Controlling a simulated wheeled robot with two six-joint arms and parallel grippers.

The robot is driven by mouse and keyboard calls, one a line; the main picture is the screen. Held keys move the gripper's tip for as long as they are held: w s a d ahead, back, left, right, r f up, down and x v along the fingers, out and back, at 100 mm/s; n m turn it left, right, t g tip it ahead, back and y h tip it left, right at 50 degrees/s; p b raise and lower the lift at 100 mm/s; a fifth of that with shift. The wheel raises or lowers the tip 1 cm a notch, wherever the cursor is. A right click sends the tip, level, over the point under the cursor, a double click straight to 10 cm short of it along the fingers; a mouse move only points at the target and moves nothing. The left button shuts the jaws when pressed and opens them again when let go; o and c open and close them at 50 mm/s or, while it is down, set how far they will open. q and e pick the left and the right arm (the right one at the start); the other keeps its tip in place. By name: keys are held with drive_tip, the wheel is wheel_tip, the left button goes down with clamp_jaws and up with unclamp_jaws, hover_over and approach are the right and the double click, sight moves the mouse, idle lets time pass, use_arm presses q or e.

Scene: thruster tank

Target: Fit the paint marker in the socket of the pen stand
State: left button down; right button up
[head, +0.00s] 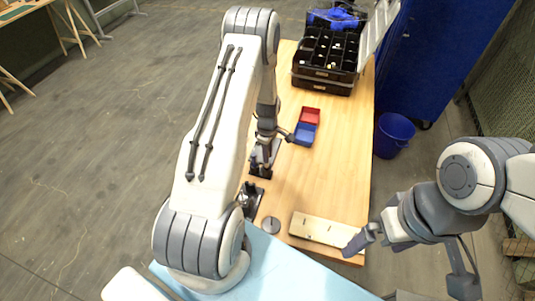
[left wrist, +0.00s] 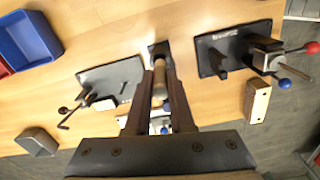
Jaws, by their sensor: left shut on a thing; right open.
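My left gripper (left wrist: 165,100) is shut on a pale, tan cylinder, which I take to be the paint marker (left wrist: 159,82). The marker lies between the two dark fingers in the left wrist view. Its far end points at a small black block, likely the pen stand (left wrist: 158,48), on the wooden table. Whether the tip is in the socket or just above it cannot be told. In the head view the left gripper (head: 266,138) is over the table's left side, and the marker is not distinguishable there. My right gripper (head: 362,239) is open by the table's front right corner.
Two black plates with clamps (left wrist: 112,84) (left wrist: 238,50) flank the stand. Red (head: 310,115) and blue (head: 304,134) bins lie beyond the left gripper. The table's right middle is clear.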

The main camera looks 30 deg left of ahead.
sight(268, 166)
use_arm(q)
drive_tip(key=shift+f, duration=0.1)
drive_tip(key=shift+f+b, duration=0.55)
drive_tip(key=shift+f, duration=0.2)
idle(0.4)
drive_tip(key=shift+f+b, duration=0.55)
drive_tip(key=shift+b, duration=0.1)
drive_tip(key=shift+f, duration=0.25)
drive_tip(key=c, duration=0.7)
unclamp_jaws()
drive_tip(key=shift+r, duration=0.1)
